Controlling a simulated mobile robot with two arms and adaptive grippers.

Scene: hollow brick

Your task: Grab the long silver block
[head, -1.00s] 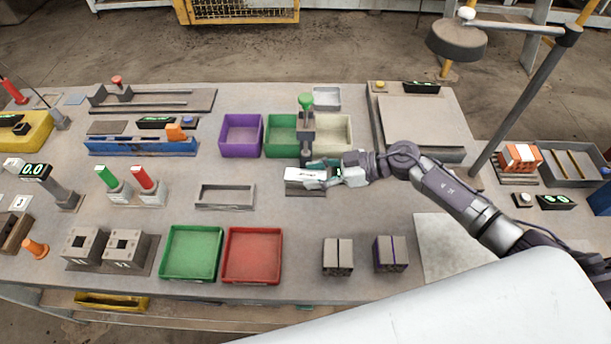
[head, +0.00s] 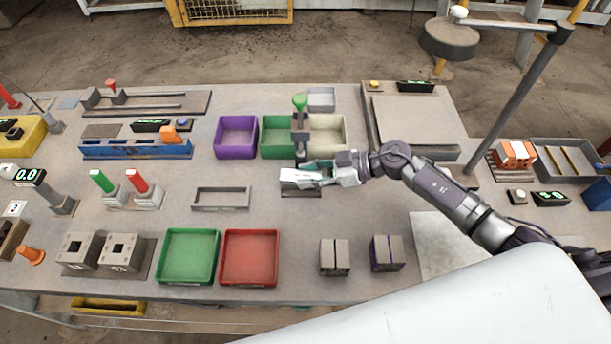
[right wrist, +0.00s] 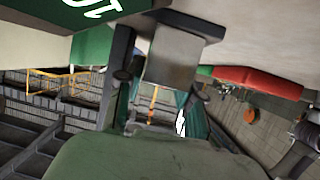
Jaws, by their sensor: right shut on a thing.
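A bright silver block (head: 298,175) lies at the middle of the table, just in front of the press with the green knob (head: 300,102). My right gripper (head: 322,178) reaches it from the right and is shut on it. The fingers cover the block's right end, and its full length is hard to tell. In the right wrist view a grey, flat-faced block-like part (right wrist: 172,55) shows close ahead; I cannot tell whether it is the held block or part of the press. My left gripper is not in view.
Purple (head: 237,137), green (head: 277,137) and cream (head: 328,137) bins stand behind the block. An empty grey tray (head: 221,199) is to the left. Green (head: 188,257) and red (head: 249,258) trays and two grey blocks (head: 335,257) are nearer. The table between is clear.

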